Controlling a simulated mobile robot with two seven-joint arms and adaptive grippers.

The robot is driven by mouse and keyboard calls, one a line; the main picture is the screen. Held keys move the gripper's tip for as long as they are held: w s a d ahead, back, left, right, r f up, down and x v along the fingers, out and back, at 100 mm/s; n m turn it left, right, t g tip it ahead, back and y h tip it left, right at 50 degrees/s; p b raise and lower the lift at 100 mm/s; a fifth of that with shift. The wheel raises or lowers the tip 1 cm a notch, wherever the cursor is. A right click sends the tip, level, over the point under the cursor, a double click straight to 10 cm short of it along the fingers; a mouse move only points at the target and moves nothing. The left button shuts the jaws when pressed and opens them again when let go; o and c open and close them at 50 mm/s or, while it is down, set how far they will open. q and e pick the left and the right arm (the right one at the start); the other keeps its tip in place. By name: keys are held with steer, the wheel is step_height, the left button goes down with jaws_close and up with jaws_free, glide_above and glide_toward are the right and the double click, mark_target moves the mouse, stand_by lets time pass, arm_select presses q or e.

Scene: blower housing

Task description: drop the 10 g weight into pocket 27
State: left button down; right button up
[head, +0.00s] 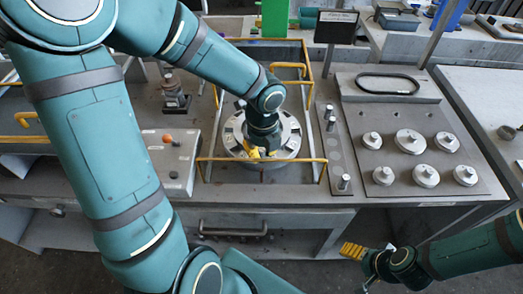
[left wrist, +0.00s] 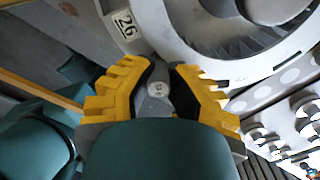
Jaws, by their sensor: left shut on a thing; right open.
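My left gripper (head: 258,153) is over the front part of the round silver wheel (head: 291,131), inside a yellow-railed frame. A "26" plate (left wrist: 124,23) lies on the grey surface beside the wheel rim (left wrist: 180,50). No plate reading 27 can be made out; the gripper and arm hide part of the wheel. My right gripper (head: 352,251) is open and empty, in front of the bench.
Yellow rails (head: 310,105) surround the wheel. A small dark sign (head: 337,27) stands behind. A box with an orange knob (head: 167,138) sits left.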

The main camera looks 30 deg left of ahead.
arm_select(q)
steer(key=shift+s+f, duration=0.45)
steer(key=shift+f, duration=0.15)
steer(key=c, duration=0.9)
jaws_free()
steer(key=shift+r, duration=0.15)
steer(key=shift+w+r+p, duration=0.15)
steer(key=shift+r+p, duration=0.2)
steer(key=shift+p, duration=0.15)
steer(key=shift+w+a+r+p, duration=0.1)
steer(key=shift+w+r+p, duration=0.05)
steer(key=shift+r+p, duration=0.5)
step_height(320, 180, up, 6)
steer(key=p, duration=0.5)
steer(key=shift+w+f, duration=0.1)
steer(key=shift+f, duration=0.05)
steer(key=shift+f, duration=0.1)
